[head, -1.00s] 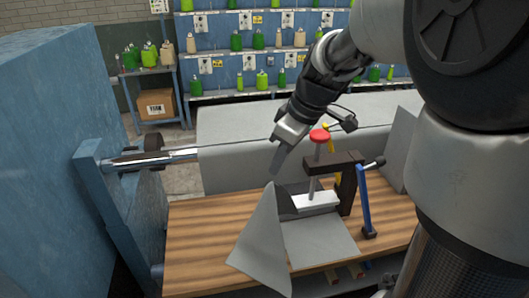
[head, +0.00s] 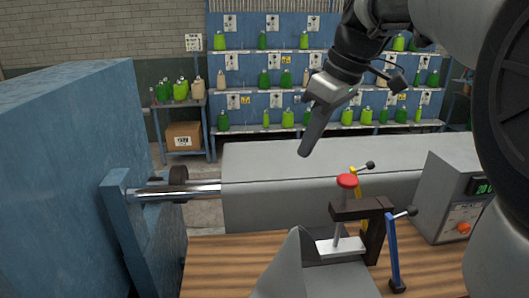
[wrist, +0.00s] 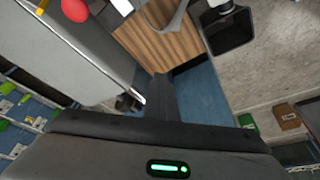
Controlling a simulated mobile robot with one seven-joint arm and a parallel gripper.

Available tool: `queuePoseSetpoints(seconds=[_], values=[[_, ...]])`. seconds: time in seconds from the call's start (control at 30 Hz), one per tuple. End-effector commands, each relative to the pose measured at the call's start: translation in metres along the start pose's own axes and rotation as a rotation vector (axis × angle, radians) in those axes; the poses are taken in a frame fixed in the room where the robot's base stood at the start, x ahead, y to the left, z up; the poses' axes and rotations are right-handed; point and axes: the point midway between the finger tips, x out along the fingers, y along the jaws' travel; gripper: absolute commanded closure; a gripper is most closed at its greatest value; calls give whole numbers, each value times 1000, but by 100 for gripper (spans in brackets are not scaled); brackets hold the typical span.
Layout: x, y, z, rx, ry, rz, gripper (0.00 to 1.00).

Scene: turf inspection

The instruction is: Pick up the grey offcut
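A bent grey sheet, which looks like the offcut (head: 283,272), lies on the wooden bench (head: 225,252). One part stands up to a point and another lies flat below the clamp (head: 358,210). The lower edge of the sheet is cut off by the frame. In the wrist view, part of a grey sheet shows at the top edge (wrist: 172,18). My gripper (head: 304,152) hangs above and behind the sheet, well apart from it. In the wrist view its fingers (wrist: 162,92) show as one narrow dark strip and look closed, with nothing held.
The clamp has a red knob (head: 347,181), a white pad (head: 340,246) and a blue-handled bar (head: 393,250). A grey roll (head: 300,170) on a metal shaft lies behind the bench. A grey box with a display (head: 455,195) stands at right. Bottle shelves (head: 270,68) are farther back.

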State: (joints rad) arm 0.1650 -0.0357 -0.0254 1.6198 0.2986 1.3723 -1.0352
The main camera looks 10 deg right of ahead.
Motion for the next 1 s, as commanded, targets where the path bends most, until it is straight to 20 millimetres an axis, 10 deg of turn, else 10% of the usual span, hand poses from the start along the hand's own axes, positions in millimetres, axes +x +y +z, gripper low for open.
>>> queuePoseSetpoints(seconds=[0.2,0.47,0.77,1.0], values=[[-41,0,-15,-1,0,1,100],[-46,0,-17,0,-1,-1,100],[-46,0,-17,0,-1,0,54],[-45,0,-17,0,-1,0,50]])
